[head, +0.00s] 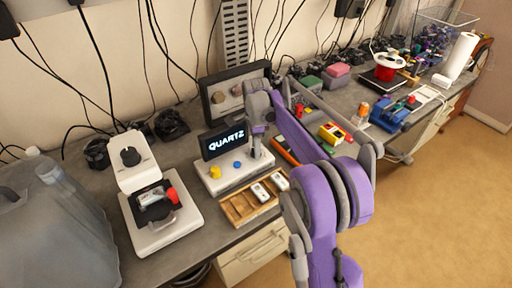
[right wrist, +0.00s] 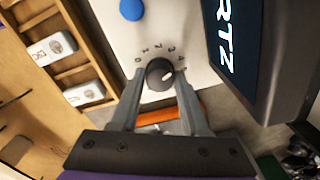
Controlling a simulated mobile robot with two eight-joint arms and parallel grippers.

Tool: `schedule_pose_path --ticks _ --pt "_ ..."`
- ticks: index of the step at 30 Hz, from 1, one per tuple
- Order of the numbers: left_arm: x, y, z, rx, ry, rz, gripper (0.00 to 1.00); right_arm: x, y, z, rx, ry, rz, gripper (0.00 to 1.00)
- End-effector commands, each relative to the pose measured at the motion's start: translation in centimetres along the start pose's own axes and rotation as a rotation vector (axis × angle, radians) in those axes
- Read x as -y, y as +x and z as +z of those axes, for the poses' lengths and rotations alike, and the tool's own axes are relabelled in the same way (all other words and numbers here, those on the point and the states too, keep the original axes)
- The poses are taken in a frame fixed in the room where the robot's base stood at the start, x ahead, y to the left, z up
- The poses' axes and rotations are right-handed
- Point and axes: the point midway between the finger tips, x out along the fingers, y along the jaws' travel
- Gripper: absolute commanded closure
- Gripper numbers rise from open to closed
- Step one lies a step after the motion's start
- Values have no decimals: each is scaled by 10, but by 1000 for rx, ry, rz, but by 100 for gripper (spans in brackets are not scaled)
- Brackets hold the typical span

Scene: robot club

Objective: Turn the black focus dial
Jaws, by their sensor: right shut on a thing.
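The black dial (right wrist: 160,72) has a pale pointer mark and sits on a white panel with numbers printed around it. In the right wrist view, my right gripper (right wrist: 160,78) has its two fingers on either side of the dial, shut on it. In the head view, my right gripper (head: 258,155) reaches down to the right end of the white console (head: 222,181) and hides the dial. The console's dark screen (head: 224,141) reads QUARTZ. My left gripper is not in view.
A yellow knob (head: 215,172) and a blue button (head: 237,164) sit on the console. A wooden tray (head: 236,213) with white labelled pieces lies in front. A white scope-like device (head: 133,168) stands left, beside a large translucent container (head: 50,225). Colourful items lie to the right.

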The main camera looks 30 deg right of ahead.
Motion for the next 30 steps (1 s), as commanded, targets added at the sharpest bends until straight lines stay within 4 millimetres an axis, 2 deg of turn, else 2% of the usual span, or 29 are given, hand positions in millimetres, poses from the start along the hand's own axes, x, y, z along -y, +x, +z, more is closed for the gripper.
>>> schedule_pose_path --ticks 9,24,25,29,30 --pt "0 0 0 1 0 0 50 0 0 0 0 103 0 100" --pt "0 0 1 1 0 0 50 0 0 0 0 117 0 100" --pt "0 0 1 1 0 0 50 0 0 0 0 117 0 49" --pt "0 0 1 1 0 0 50 0 0 0 0 117 0 25" --pt "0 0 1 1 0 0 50 0 0 0 0 117 0 24"
